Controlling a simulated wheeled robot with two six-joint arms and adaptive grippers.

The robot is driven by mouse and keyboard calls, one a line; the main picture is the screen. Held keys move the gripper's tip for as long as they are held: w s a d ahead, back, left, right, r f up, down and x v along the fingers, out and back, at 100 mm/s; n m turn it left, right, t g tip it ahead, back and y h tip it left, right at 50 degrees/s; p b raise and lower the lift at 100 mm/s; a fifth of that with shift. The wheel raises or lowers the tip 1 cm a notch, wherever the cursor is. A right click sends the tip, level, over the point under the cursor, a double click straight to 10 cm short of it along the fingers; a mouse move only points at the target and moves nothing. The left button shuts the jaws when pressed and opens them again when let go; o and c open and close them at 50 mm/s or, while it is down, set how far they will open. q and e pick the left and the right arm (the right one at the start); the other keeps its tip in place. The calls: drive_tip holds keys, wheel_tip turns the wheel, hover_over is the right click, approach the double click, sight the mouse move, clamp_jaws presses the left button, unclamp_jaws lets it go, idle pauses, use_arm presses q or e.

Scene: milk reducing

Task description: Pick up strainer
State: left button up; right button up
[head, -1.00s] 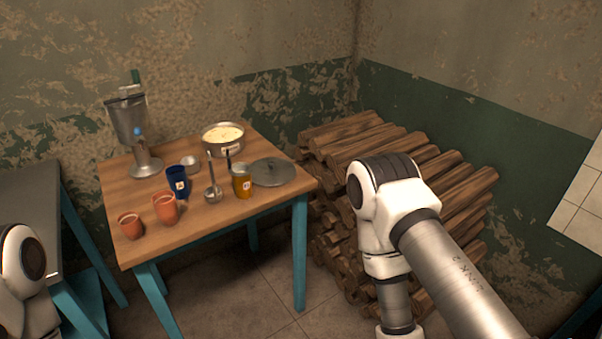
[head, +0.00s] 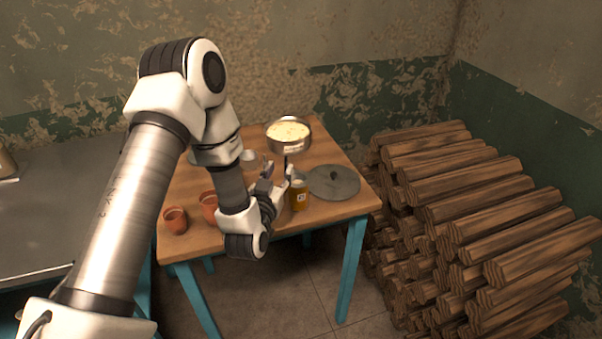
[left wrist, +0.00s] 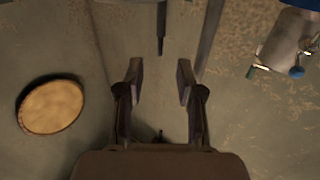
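No whole strainer shows. In the head view, a thin dark upright handle (head: 285,162) stands in front of the pot, by my gripper; I cannot tell whether it is the strainer's. My left gripper (head: 279,178) is over the wooden table, beside the jar. In the left wrist view, my left gripper (left wrist: 160,78) is open, with nothing between its fingertips. A dark thin rod (left wrist: 160,32) shows just beyond the tips, in line with the gap. My arm and gripper hide the utensil bowls. My right gripper is not in view.
The wooden table (head: 328,212) holds a pot (head: 289,146) of pale contents, a grey lid (head: 333,183), an amber jar (head: 300,197) and clay cups (head: 175,221). Stacked logs (head: 470,210) stand at right. A metal-topped table (head: 60,205) is at left.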

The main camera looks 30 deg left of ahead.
sight(285, 161)
use_arm(q)
drive_tip(key=x, duration=0.3)
drive_tip(key=p+x, duration=0.1)
drive_tip(key=x, duration=0.2)
drive_tip(key=shift+w+f+p, duration=0.2)
drive_tip(key=shift+f+p, duration=0.05)
drive_tip(key=shift+p, duration=0.05)
drive_tip(key=shift+s, duration=0.1)
clamp_jaws()
